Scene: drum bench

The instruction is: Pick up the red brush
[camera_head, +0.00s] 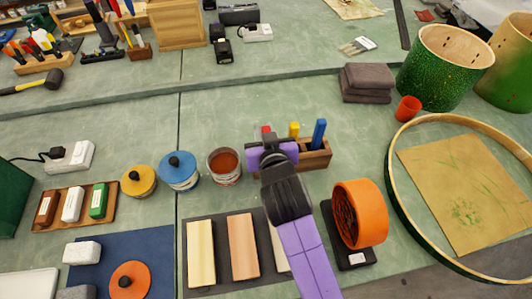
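A wooden holder (317,160) stands near the middle of the bench in the head view. A yellow handle (294,130) and a blue handle (319,132) stand upright in it. A small red tip (266,130), likely the red brush, shows just beyond my gripper at the holder's left end. My purple and black gripper (270,153) is over that end and covers most of the red item. Its fingers are hidden from this view, so I cannot tell whether they are open, shut or touching the red item.
An open tin (224,166) of reddish-brown content and blue (179,171) and yellow (139,181) lidded tins stand left of the holder. An orange fan-like device (360,213) stands close right of my arm. A large hoop (394,190) and green drum shell (446,68) are farther right.

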